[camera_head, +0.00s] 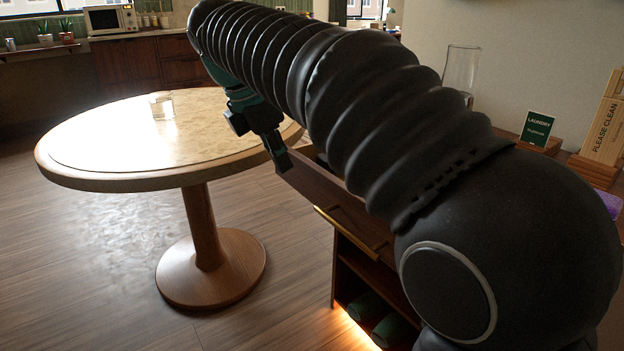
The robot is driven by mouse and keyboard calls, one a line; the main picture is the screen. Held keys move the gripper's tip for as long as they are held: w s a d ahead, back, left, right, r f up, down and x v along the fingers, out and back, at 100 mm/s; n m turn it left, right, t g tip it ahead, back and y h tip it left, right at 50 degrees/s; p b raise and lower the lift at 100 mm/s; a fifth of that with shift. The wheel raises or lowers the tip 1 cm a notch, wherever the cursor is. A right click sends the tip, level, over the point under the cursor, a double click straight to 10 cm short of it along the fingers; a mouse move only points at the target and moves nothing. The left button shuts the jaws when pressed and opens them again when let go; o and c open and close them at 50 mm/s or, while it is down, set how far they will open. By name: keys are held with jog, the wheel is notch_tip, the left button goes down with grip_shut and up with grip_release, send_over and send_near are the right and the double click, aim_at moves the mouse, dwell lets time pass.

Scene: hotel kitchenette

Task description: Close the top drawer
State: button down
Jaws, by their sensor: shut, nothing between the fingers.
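The top drawer (322,196) of the dark wooden cabinet stands pulled out, with a brass bar handle (349,229) on its front. My black ribbed arm hides much of the drawer and the cabinet top. My gripper (281,160) is shut and empty. It points down at the drawer's far left corner, close to the drawer's edge; I cannot tell whether it touches.
A round table (90,165) with a glass (161,105) stands close at left. An open shelf with dark green slippers (390,330) is below the drawer. A glass vase (461,70), a laundry sign (538,128) and a wooden sign (606,130) stand on the cabinet.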

aim_at(312, 188)
jog(key=shift+n, duration=0.3)
jog(key=shift+w+d+f+b, duration=0.5)
jog(key=shift+w+d+f, duration=0.35)
jog(key=shift+f, duration=0.65)
jog(key=shift+w+d+f+b, duration=0.5)
jog(key=shift+w+d+f, duration=0.4)
jog(key=shift+f, duration=0.65)
jog(key=shift+w+d+f+b, duration=0.5)
jog(key=shift+w+d+f, duration=0.35)
jog(key=shift+f, duration=0.65)
jog(key=shift+s+d, duration=0.1)
jog(key=shift+d, duration=0.1)
